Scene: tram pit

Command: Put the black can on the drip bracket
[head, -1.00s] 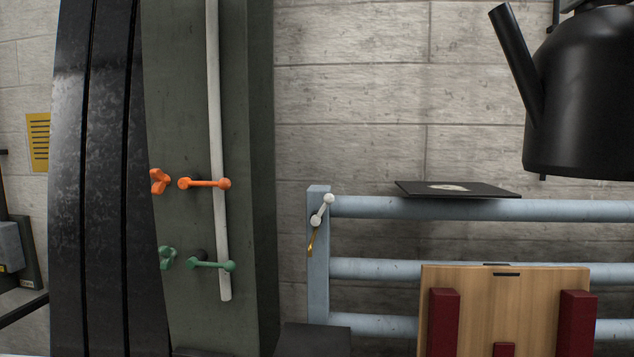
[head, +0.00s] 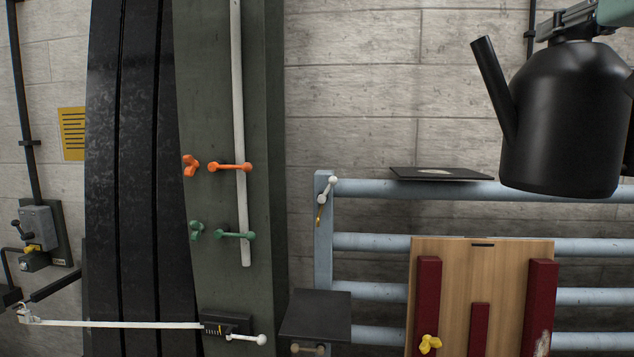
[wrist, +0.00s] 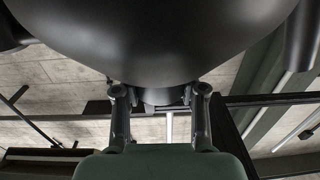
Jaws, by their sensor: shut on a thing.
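The black can (head: 563,120) has a long spout pointing up and left. It hangs upright at the right of the head view. My gripper (head: 572,40) is shut on its top; the can also fills the top of the wrist view (wrist: 160,40), with my gripper's two fingers (wrist: 160,98) around its neck. A flat dark plate with a pale mark (head: 440,173) sits at the top rail, left of the can. A dark shelf-like bracket (head: 316,315) stands lower left, by the rail post. I cannot tell for certain which is the drip bracket.
Blue-grey rails (head: 375,242) run along the wall. A wooden board with red strips (head: 455,290) stands before them, below the can. A green-grey column (head: 215,60) carries orange and green handles. A white rod (head: 120,324) crosses low at left.

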